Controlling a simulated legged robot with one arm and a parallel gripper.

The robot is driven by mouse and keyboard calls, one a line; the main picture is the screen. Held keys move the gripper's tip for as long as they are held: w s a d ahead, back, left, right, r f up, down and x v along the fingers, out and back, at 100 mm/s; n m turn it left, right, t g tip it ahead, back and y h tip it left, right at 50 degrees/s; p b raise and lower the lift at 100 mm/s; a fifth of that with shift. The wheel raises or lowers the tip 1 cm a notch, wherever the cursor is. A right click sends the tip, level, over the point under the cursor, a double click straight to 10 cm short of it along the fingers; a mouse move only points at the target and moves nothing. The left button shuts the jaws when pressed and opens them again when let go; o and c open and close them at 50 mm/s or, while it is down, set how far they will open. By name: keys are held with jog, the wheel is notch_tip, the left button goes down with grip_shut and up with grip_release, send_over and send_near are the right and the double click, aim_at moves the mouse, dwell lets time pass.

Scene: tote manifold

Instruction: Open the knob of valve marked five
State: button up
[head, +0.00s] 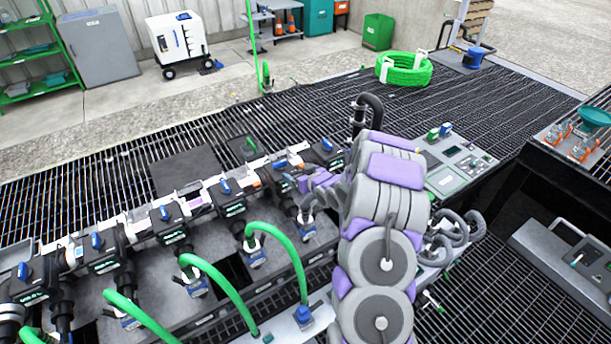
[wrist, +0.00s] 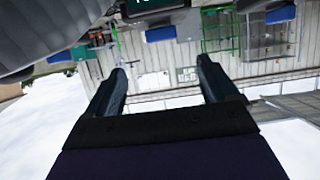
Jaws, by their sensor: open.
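A row of black valves with blue knobs runs along the manifold (head: 140,240). One blue knob (head: 225,186) is near the middle, another (head: 279,163) is just behind my gripper, and one (head: 327,145) is at the far right end. The valve labels are too small to read, so I cannot tell which is marked five. My gripper (head: 308,182) is open over the right part of the row, partly hidden by my arm. In the wrist view my gripper (wrist: 163,84) has its fingers apart with nothing between them.
Green hoses (head: 222,280) arch in front of the valves. A control panel (head: 455,165) stands right of my arm. A coiled green hose (head: 404,70) lies on the grating behind. A dark table (head: 565,165) is at the right.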

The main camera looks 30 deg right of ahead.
jog(key=shift+v, duration=2.25)
jog(key=shift+f, duration=0.1)
jog(key=shift+a, duration=0.1)
jog(key=s+a+r+g, duration=0.3)
jog(key=s+a+r, duration=0.2)
jog(key=s, duration=0.4)
jog(key=s+a+r+g+h, duration=0.1)
jog(key=s+a+r+g, duration=0.3)
jog(key=s, duration=0.6)
jog(key=s+a+r+g+h, duration=0.1)
jog(key=s+a+r+g, duration=0.3)
jog(key=s+a+r, duration=0.2)
jog(key=s+a, duration=0.2)
jog(key=s, duration=0.1)
jog(key=shift+s+a+m, duration=0.2)
jog(key=shift+m, duration=0.1)
jog(key=s+a+r+g, duration=0.1)
jog(key=s+a, duration=0.1)
jog(key=s, duration=0.3)
jog(key=s+a+r+g, duration=0.1)
jog(key=s+a, duration=0.1)
jog(key=s, duration=0.4)
jog(key=s+a+r+g+y, duration=0.1)
jog(key=s+a+g, duration=0.1)
jog(key=s, duration=0.4)
jog(key=shift+s+a+r, duration=0.1)
jog(key=shift+a+r, duration=0.05)
jog(key=shift+a, duration=0.2)
jog(key=shift+c, duration=0.2)
